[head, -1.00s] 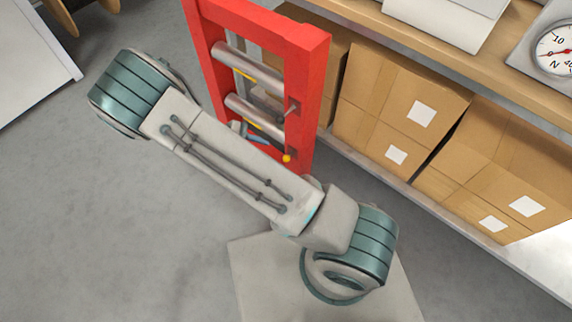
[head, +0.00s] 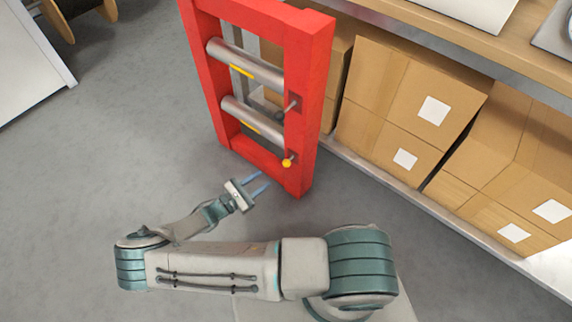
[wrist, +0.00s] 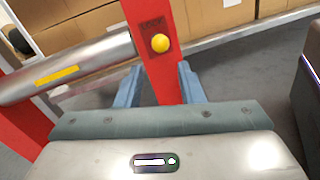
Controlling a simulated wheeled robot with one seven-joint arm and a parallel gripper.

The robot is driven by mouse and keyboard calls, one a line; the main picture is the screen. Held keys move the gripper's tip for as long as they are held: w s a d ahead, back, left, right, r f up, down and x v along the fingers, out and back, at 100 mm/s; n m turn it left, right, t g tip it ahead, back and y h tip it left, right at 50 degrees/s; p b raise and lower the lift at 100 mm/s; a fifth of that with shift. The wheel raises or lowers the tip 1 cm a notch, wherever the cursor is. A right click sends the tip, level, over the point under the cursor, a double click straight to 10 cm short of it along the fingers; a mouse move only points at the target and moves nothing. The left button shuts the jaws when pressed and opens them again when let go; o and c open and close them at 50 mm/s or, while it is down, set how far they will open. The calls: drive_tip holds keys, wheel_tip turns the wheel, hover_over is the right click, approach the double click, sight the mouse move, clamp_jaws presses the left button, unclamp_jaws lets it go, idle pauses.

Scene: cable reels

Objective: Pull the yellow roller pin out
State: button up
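The yellow roller pin (head: 287,162) shows as a round yellow knob on the right post of the red frame (head: 304,110), at the end of the lower silver roller (head: 252,120). In the wrist view the yellow knob (wrist: 160,43) stands ahead of my gripper (wrist: 159,88), roughly centred between the fingers and beyond the tips. My gripper (head: 261,182) is open and empty, to the lower left of the knob in the head view, apart from it. The pin's shaft is hidden in the post.
Cardboard boxes (head: 395,110) fill the shelf behind on the right. The grey floor (head: 110,150) to the left is clear.

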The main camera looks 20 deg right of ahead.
sight(286, 163)
drive_tip(key=b+x, duration=0.2)
drive_tip(key=x, duration=0.9)
drive_tip(key=shift+w+d, duration=0.15)
drive_tip(key=shift+d, duration=0.2)
drive_tip(key=shift+c, duration=0.3)
